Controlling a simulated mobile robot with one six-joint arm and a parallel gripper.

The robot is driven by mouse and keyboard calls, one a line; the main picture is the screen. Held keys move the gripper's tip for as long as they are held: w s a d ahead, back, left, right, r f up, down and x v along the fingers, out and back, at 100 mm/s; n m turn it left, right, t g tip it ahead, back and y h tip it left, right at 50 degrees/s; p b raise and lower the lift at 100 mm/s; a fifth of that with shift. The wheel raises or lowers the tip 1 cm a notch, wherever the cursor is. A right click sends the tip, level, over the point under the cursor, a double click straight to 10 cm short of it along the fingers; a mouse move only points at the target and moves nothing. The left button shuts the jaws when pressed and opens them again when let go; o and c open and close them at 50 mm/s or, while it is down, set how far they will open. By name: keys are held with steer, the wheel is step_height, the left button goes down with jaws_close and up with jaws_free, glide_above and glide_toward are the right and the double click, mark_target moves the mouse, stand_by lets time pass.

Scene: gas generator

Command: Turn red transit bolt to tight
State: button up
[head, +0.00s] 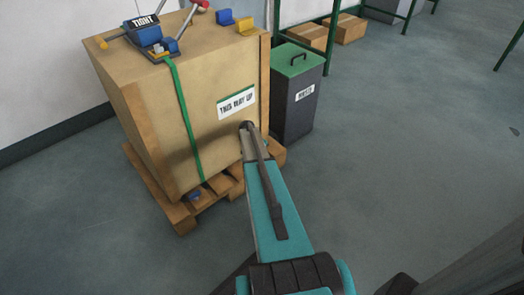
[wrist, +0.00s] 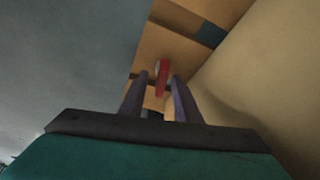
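A red part (wrist: 162,78), which looks like the transit bolt, stands out from a wooden face in the wrist view. My gripper (wrist: 160,76) is open, its two grey fingers on either side of the red part. Thin gaps show between the fingers and the red part; I cannot tell whether its tip is inside the grip or just beyond. In the head view my teal arm reaches the right edge of the wooden crate (head: 165,110), and fingers and bolt cannot be made out there. A TIGHT label (head: 144,21) sits on a blue strap tool on top of the crate.
The crate stands on a wooden pallet (head: 183,217) with a green strap (head: 185,120) down its front. A dark bin with a green lid (head: 298,62) stands close behind it on the right. Green-legged shelving is at the back. Floor at right is clear.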

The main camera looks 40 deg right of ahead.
steer(key=p+v, duration=0.3)
steer(key=v, duration=1.1)
steer(key=shift+o, duration=0.4)
steer(key=shift+d+f, duration=0.1)
steer(key=shift+d, duration=0.1)
